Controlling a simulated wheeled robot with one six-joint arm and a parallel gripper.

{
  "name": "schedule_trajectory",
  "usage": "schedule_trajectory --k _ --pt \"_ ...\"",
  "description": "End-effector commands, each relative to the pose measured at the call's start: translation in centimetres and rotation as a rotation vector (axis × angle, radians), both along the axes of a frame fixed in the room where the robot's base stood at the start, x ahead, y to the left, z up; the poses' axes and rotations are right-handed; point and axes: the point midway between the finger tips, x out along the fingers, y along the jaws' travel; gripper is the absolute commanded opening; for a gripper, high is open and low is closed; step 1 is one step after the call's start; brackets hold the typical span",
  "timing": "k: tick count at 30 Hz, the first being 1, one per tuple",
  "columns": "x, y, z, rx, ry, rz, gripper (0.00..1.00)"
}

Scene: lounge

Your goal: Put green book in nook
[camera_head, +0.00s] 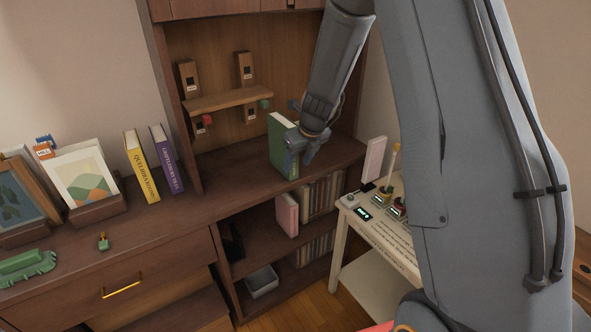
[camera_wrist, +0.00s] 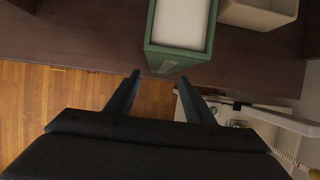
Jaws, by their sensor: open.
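The green book (camera_head: 281,146) stands upright on the dark wooden cabinet top, at the front of the tall open recess (camera_head: 213,130). In the wrist view the green book (camera_wrist: 179,58) shows from above, with its pale page block facing up. My gripper (camera_head: 303,150) is at the book's right edge in the head view. In the wrist view my gripper (camera_wrist: 160,85) is open and empty, its fingertips just short of the book's near edge. I cannot tell whether they touch it. Which space is the nook is not marked.
A yellow book (camera_head: 141,166) and a purple book (camera_head: 166,158) stand left of the recess. A small shelf (camera_head: 229,99) crosses the recess. A pink book (camera_head: 287,214) stands in the lower shelves. A white side table (camera_head: 372,226) stands at right. A beige box (camera_wrist: 258,14) is beside the green book.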

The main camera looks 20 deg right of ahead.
Motion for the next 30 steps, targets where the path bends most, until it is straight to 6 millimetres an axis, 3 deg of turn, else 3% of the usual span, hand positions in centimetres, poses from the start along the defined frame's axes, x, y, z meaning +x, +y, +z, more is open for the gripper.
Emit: schedule_trajectory --k 7,17,23,30 --pt "-1.5 -0.6 4.1 -0.001 -0.003 -0.001 0.48" --pt "-3.1 -0.6 6.1 -0.028 -0.002 0.069 0.48" --pt "-7.7 0.4 6.7 -0.192 -0.005 0.501 0.48" --pt "-15.2 1.3 7.3 -0.415 -0.014 1.213 0.48"
